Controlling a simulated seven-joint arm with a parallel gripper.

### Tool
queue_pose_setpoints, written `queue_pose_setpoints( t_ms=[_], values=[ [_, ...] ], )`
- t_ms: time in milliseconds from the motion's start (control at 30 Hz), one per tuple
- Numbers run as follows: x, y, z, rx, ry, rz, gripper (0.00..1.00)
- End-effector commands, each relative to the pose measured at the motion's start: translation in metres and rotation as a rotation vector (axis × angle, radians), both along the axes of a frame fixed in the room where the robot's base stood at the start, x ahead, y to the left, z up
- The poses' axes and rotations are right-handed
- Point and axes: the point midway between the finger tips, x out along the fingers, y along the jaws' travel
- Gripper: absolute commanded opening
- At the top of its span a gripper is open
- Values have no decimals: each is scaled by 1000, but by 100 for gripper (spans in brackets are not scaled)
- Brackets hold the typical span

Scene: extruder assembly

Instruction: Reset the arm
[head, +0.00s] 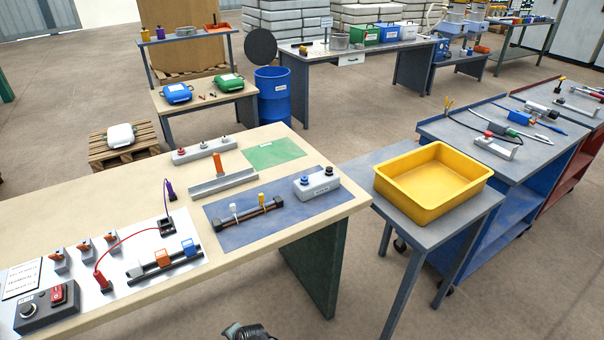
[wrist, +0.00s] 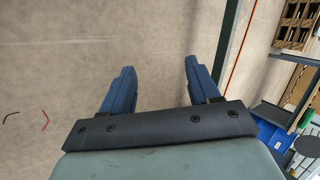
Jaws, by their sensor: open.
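My gripper (wrist: 159,66) shows in the wrist view with its two blue fingers wide apart. Nothing is between them; only bare floor shows beyond the fingertips. In the head view a small dark part of my arm (head: 246,332) shows at the bottom edge, in front of the workbench (head: 215,275) and apart from it. The fingers cannot be made out in that view.
The workbench bears a blue mat (head: 228,236) with a dark rod assembly, a grey button box (head: 317,184), a metal channel (head: 222,185) and a control box (head: 47,306). A yellow bin (head: 433,182) stands on a side table at right. Floor below the bench is clear.

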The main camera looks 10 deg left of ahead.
Motion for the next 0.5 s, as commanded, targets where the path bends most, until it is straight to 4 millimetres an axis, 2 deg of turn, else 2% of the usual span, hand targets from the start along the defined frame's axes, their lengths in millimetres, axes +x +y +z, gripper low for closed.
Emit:
queue_pose_setpoints(
  t_ms=[33, 233, 500],
  values=[
    [6, -25, -6, -36, 2, 9, 61],
    [22, -110, -28, -172, 19, 75, 61],
    [19, -223, -49, -329, 89, 176, 61]
  ],
)
